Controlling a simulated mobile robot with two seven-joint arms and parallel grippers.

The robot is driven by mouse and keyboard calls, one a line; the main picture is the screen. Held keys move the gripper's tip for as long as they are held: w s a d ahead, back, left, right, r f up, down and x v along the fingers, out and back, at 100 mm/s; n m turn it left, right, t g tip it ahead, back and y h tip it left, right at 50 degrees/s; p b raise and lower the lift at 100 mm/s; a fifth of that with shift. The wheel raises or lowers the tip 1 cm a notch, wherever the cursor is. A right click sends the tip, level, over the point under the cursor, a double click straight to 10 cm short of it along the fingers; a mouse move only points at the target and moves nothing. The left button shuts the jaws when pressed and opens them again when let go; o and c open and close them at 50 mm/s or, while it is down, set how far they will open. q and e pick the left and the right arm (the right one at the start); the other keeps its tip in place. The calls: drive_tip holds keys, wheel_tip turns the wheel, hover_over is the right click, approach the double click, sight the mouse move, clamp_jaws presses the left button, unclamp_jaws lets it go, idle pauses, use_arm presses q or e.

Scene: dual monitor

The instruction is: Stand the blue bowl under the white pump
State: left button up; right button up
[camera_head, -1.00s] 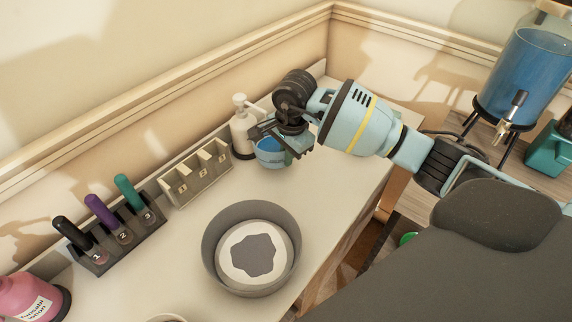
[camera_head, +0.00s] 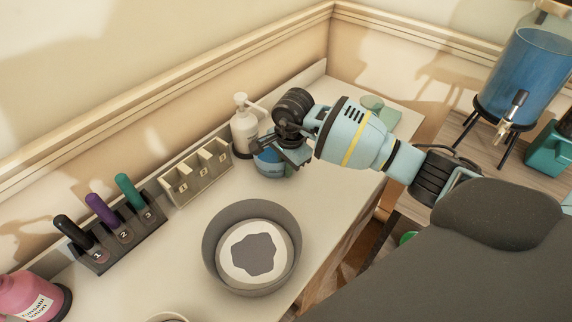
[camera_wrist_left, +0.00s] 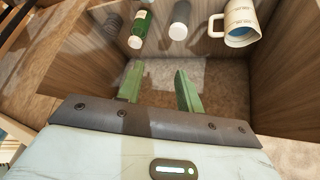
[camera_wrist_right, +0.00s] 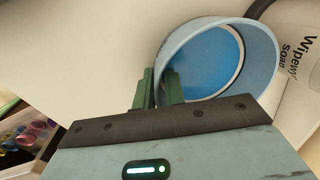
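The white pump bottle (camera_head: 244,128) stands on a dark base against the wall; part of it, with "Soap" lettering, shows in the right wrist view (camera_wrist_right: 300,75). The blue bowl (camera_head: 266,164) is right in front of it, partly hidden by my right gripper (camera_head: 284,150). In the right wrist view, the bowl (camera_wrist_right: 210,60) has its wall between the two close-set green fingers (camera_wrist_right: 159,88), so the gripper is shut on it. I cannot tell whether the bowl touches the counter. My left gripper (camera_wrist_left: 159,88) is open and empty, seen only in its wrist view.
Left of the pump stand a compartment holder (camera_head: 196,175) and a rack of pens (camera_head: 112,235). A large grey bowl (camera_head: 225,228) sits in front. A pink bottle (camera_head: 30,295) is at far left. The left wrist view shows a wooden compartment with a mug (camera_wrist_left: 242,22) and bottles.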

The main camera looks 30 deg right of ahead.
drive_tip(key=shift+o, duration=1.1)
wheel_tip(320, 180, up, 12)
drive_tip(key=s, duration=0.1)
drive_tip(key=shift+s+d+r+p, duration=0.15)
drive_tip(key=shift+p, duration=0.2)
